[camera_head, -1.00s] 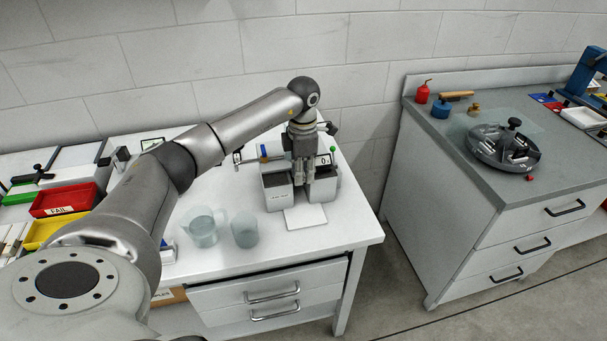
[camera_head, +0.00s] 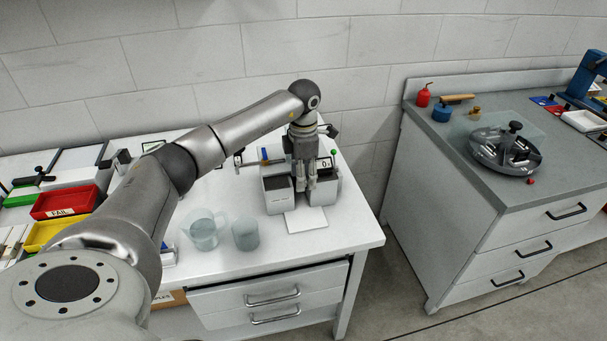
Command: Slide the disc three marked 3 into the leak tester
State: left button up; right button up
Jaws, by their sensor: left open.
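The device with the small display, which looks like the leak tester (camera_head: 279,200), stands on the white bench. It has two grey blocks with a gap between them and a white plate (camera_head: 305,219) in front. My left gripper (camera_head: 305,199) points straight down at the gap, in front of the display (camera_head: 326,164). Its fingers are open. They hide part of the tester. I cannot make out a disc marked 3, and whether one lies between the fingers or in the gap is too small to tell. My right gripper is not in view.
A clear jug (camera_head: 203,231) and a beaker (camera_head: 246,234) stand left of the white plate. A red FAIL tray (camera_head: 66,201) and a yellow tray (camera_head: 45,232) are at the left. A grey bench (camera_head: 455,155) with a round dark fixture (camera_head: 506,152) stands across a floor gap.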

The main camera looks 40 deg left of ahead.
pick_arm(q)
notch_tip(320, 180, up, 12)
dwell(0.6)
dwell(0.4)
